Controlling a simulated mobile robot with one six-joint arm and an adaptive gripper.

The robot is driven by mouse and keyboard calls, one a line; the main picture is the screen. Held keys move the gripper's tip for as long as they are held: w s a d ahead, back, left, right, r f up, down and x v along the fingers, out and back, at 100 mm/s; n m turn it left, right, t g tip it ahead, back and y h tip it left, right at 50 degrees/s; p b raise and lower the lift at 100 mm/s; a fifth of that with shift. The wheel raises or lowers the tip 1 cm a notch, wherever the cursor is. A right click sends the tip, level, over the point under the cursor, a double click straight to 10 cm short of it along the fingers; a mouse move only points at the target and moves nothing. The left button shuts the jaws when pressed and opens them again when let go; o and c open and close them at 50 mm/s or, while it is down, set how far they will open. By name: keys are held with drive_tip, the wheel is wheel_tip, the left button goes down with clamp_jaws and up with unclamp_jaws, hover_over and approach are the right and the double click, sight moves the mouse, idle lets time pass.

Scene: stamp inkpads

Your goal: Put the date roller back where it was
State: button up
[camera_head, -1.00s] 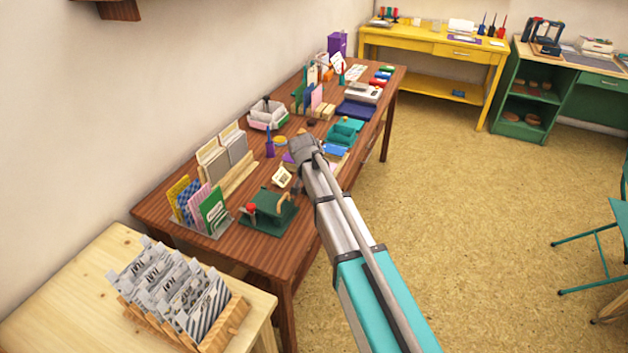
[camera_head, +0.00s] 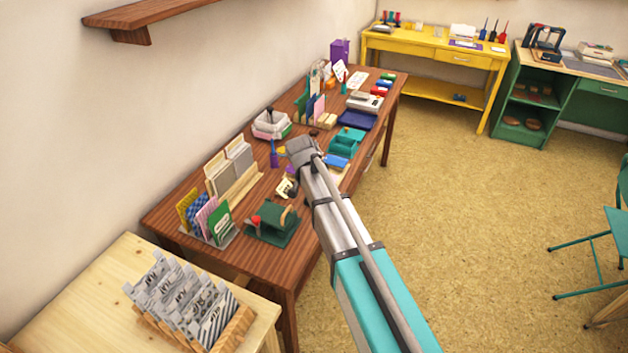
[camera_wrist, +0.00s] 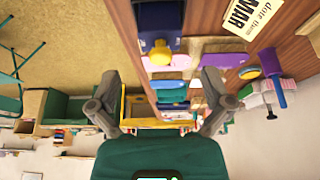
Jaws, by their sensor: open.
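My gripper (camera_wrist: 160,108) is open, with its two fingers spread apart and nothing between their tips. In the head view my gripper (camera_head: 302,150) is over the brown desk (camera_head: 190,235), hiding part of it. In the wrist view a dark blue block with a yellow knob (camera_wrist: 160,48) stands near the desk edge, apart from the fingers. I cannot tell for sure whether it is the date roller. A cream card reading MAR (camera_wrist: 250,18) lies beside it; the card (camera_head: 285,188) also shows in the head view, partly covered.
A purple-handled stamp (camera_wrist: 277,92) stands near a white box (camera_head: 270,123). A green press with a red knob (camera_head: 272,225) and card racks (camera_head: 232,168) are at the desk's near end. A stamp rack (camera_head: 185,300) is on the pale table.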

drive_tip(key=shift+p+v, duration=1.8)
drive_tip(key=shift+v, duration=0.5)
drive_tip(key=s+d+f+n+g+y, duration=0.1)
drive_tip(key=s+d+n+g, duration=0.3)
drive_tip(key=s+d, duration=1.7)
drive_tip(key=d, duration=0.3)
drive_tip(key=shift+s+d+f+y, duration=0.25)
drive_tip(key=shift+s+d+y, duration=0.05)
drive_tip(key=shift+d, duration=0.1)
drive_tip(key=shift+r, duration=0.1)
drive_tip(key=shift+r+p, duration=0.4)
drive_tip(key=shift+p, duration=0.05)
